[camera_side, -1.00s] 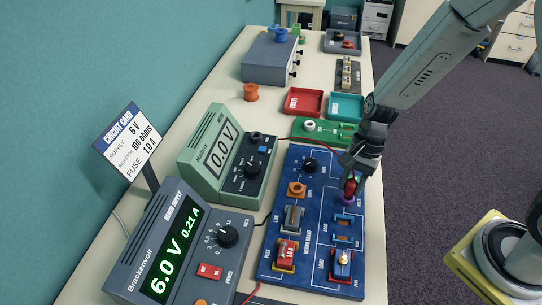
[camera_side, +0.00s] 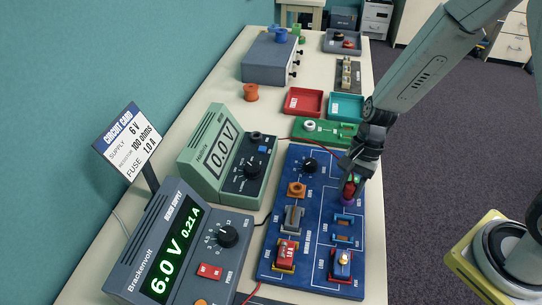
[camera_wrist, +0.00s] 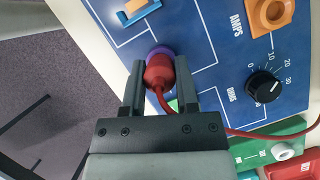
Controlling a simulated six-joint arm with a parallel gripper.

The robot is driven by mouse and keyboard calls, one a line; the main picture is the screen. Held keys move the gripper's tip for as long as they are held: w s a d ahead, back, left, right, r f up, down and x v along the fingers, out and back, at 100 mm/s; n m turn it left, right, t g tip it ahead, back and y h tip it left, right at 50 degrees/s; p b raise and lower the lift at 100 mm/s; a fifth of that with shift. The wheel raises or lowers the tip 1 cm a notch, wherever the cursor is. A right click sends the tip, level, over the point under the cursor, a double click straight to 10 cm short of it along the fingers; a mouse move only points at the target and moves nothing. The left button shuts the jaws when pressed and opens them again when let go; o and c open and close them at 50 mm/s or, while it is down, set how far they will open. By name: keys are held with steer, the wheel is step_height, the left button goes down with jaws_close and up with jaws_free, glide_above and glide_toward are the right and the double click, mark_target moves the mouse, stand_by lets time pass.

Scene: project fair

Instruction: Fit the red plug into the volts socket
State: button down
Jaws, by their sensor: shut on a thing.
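The red plug (camera_side: 349,190) is between the fingertips of my gripper (camera_side: 353,177), which is shut on it. The plug points down at a purple-ringed socket (camera_side: 347,201) on the right side of the blue board. In the wrist view the red plug (camera_wrist: 159,74) overlaps the purple ring (camera_wrist: 160,50), with only part of the ring showing past it. The plug's tip is hidden, so I cannot tell how deep it sits. The socket's label is too small to read. A red lead (camera_wrist: 225,130) runs from the plug.
The blue board (camera_side: 322,262) also holds an orange AMPS socket (camera_side: 296,189), a dial (camera_side: 310,165) and several blocks. The green meter (camera_side: 217,163) reads 0.0 V and the supply (camera_side: 185,245) reads 6.0 V. A green block (camera_side: 308,133) stands behind the board.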

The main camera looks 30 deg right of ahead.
steer(key=shift+f, duration=0.25)
stand_by(0.3)
jaws_free()
steer(key=shift+r, duration=0.15)
stand_by(0.4)
steer(key=shift+r, duration=3.8)
steer(key=shift+d, duration=0.1)
